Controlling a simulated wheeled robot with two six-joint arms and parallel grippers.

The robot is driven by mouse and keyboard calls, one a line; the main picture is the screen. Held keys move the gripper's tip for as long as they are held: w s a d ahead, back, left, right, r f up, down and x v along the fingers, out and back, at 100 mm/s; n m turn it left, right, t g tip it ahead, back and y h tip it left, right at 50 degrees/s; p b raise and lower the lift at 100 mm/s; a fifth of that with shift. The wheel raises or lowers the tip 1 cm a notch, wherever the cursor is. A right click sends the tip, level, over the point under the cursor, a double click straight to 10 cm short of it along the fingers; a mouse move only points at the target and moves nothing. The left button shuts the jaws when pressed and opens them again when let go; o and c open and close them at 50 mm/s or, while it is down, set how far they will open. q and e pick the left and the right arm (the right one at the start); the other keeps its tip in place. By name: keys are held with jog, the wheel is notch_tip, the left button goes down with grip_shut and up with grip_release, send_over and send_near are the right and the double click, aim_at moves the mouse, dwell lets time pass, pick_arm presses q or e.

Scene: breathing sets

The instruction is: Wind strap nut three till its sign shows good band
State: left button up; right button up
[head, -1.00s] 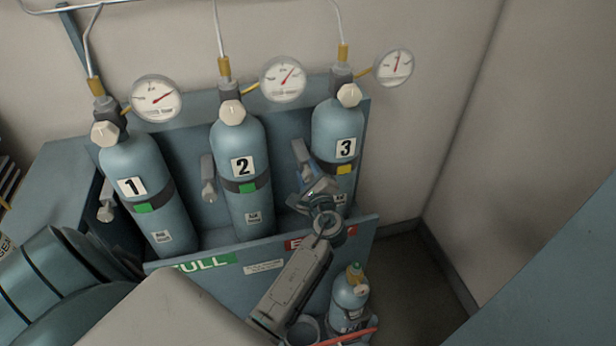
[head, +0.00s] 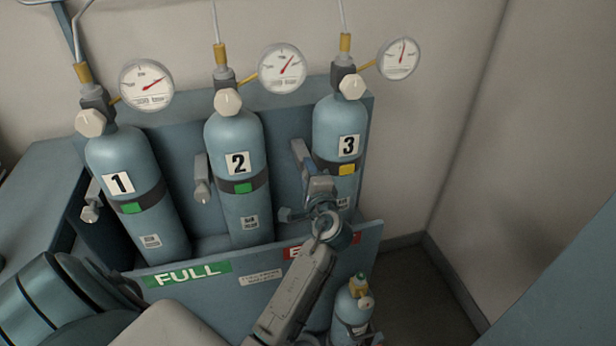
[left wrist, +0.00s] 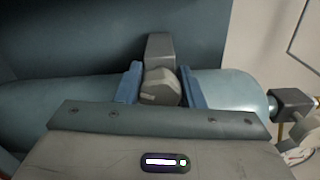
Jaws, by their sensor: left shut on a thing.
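Cylinder three (head: 338,124) stands upright at the right of the rack, with a dark strap around it. The sign (head: 347,170) on its strap is yellow. My left gripper (head: 302,158) is at the left side of this strap. In the left wrist view its blue fingers (left wrist: 159,85) are shut on the grey strap nut three (left wrist: 160,88), one finger on each side. The signs on cylinder one (head: 132,208) and cylinder two (head: 243,188) are green. My right gripper is not in view.
Strap nuts (head: 202,191) and (head: 91,207) stick out beside cylinders two and one. A low rack front with a FULL label (head: 187,275) runs below the cylinders. A small cylinder (head: 352,308) stands in front at the lower right. Gauges (head: 399,58) hang above.

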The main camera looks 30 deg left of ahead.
pick_arm(q)
jog(key=shift+w+r, duration=0.1)
jog(key=shift+r, duration=0.25)
jog(key=o, duration=0.7)
jog(key=shift+w+a+f, duration=0.1)
jog(key=shift+f, duration=0.2)
